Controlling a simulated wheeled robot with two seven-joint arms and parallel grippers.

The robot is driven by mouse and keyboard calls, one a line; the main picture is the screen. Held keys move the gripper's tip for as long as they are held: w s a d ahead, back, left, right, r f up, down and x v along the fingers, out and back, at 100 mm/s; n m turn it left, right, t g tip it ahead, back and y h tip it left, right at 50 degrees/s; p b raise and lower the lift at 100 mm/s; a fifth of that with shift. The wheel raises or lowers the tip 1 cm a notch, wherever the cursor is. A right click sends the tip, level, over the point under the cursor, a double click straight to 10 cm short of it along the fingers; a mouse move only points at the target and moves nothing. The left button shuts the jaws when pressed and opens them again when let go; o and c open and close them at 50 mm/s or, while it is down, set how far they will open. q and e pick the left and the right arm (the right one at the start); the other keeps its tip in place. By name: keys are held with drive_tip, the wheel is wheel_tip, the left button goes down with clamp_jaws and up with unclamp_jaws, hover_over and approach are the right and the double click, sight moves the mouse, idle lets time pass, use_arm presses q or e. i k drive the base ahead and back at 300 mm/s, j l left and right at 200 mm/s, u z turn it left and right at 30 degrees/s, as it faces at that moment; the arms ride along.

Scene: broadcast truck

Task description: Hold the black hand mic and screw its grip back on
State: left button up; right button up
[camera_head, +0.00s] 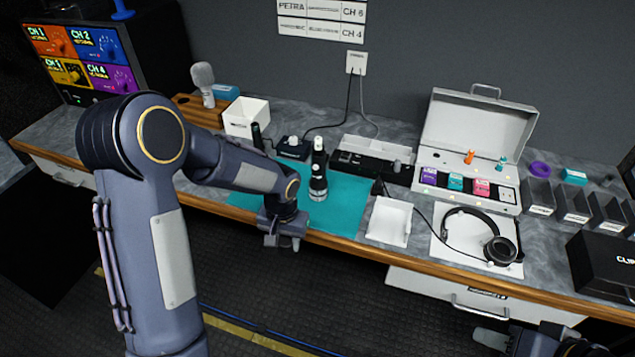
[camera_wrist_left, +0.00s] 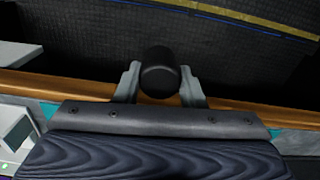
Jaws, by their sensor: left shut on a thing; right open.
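My right gripper (camera_head: 540,340) is open at the bottom right, below the bench front, partly cut off.
A white box (camera_head: 246,117) and a grey mic (camera_head: 203,84) stand at the back left. A dark upright thing (camera_head: 257,136) is beside my left forearm. A white tray (camera_head: 389,222), headphones (camera_head: 490,240) and an open case (camera_head: 470,135) occupy the right side.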

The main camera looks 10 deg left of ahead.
sight(319, 181)
drive_tip(key=j+z, duration=0.2)
drive_tip(key=j, duration=0.25)
drive_tip(key=k+j+z, duration=0.2)
drive_tip(key=j, duration=0.3)
drive_tip(key=j+z, duration=0.15)
drive_tip(key=j, duration=0.3)
drive_tip(key=k+j+z, duration=0.2)
drive_tip(key=j, duration=0.25)
drive_tip(key=i, duration=0.05)
